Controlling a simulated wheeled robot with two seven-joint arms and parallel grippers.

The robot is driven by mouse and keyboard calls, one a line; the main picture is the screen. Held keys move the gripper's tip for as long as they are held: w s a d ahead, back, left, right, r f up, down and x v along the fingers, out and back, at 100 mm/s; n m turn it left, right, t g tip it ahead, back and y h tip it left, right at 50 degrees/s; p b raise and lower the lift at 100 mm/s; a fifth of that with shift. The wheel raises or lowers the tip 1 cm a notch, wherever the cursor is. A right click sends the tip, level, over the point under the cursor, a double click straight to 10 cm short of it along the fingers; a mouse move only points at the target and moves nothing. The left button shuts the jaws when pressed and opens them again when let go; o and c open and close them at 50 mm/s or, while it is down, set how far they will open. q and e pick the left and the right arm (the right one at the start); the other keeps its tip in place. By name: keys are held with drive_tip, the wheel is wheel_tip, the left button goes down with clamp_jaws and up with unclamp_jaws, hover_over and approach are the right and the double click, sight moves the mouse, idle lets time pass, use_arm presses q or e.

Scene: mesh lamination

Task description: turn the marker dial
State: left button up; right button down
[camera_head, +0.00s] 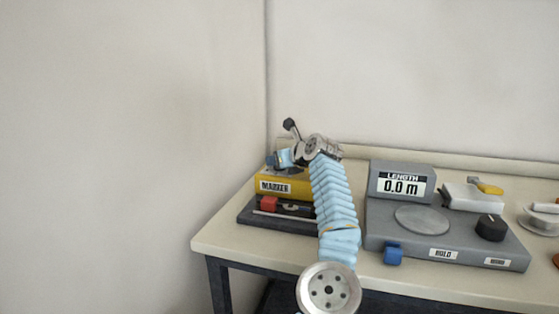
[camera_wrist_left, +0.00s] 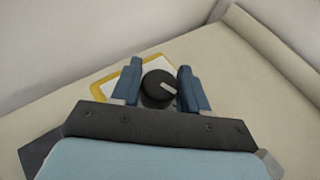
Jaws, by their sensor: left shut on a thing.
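The yellow marker unit (camera_head: 272,185) stands at the back left of the table, labelled "MARKER". My left gripper (camera_head: 280,158) is over its top, and my arm covers its right side. In the left wrist view the black round marker dial (camera_wrist_left: 157,87) with a white pointer line sits between the two blue fingers of my left gripper (camera_wrist_left: 159,83). The gripper is shut on the dial. The pointer slants toward the right finger. The unit's yellow-edged pale top (camera_wrist_left: 110,84) shows beside the dial. The dial is hidden in the head view. My right gripper is in neither view.
A grey unit (camera_head: 450,251) with a display reading "0.0 m", a round plate, a black knob (camera_head: 491,228) and a blue knob (camera_head: 393,253) stands to the right. A black-tipped lever (camera_head: 290,126) rises behind my gripper. A wall is close at left.

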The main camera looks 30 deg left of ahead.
use_arm(q)
drive_tip(key=o, duration=1)
drive_tip(key=shift+c, duration=0.2)
drive_tip(key=shift+r, duration=0.55)
drive_tip(key=s+d+r+b, duration=0.2)
drive_tip(key=s+d+r, duration=0.5)
drive_tip(key=s+r, duration=0.5)
drive_tip(key=shift+d, duration=0.15)
